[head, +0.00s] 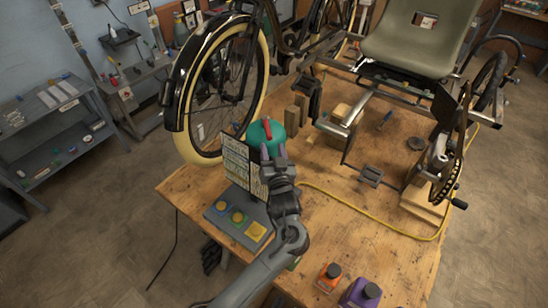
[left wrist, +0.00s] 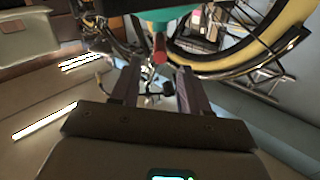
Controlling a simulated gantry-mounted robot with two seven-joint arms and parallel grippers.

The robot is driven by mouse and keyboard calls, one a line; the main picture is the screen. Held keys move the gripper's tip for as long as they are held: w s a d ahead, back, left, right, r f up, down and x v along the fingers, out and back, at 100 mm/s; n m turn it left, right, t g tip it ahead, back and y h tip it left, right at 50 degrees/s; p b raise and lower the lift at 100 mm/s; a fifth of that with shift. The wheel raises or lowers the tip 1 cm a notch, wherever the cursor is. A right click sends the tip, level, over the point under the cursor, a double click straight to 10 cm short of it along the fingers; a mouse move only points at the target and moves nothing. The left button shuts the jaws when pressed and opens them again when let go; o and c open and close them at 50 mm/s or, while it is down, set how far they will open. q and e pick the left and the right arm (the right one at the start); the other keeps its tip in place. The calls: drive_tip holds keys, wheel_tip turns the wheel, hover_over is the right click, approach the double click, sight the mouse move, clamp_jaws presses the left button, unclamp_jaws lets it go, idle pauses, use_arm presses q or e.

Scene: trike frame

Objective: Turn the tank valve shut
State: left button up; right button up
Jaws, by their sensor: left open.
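The green tank (head: 258,134) stands on the workbench beside the front wheel, partly hidden by my gripper and a printed panel. Its red valve handle (head: 267,125) shows on top. My left gripper (head: 274,152) is open at the near side of the tank, its fingers pointing toward the handle. In the left wrist view, the red handle (left wrist: 159,48) lies just beyond and between the open fingers of the left gripper (left wrist: 157,74), below the green tank (left wrist: 168,13). I cannot tell whether the fingers touch anything. My right gripper is not in view.
A yellow cable (head: 372,228) crosses the bench. Orange (head: 329,277) and purple (head: 361,294) containers stand in front.

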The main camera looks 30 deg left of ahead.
use_arm(q)
drive_tip(key=shift+v, duration=1.2)
drive_tip(key=shift+c, duration=0.3)
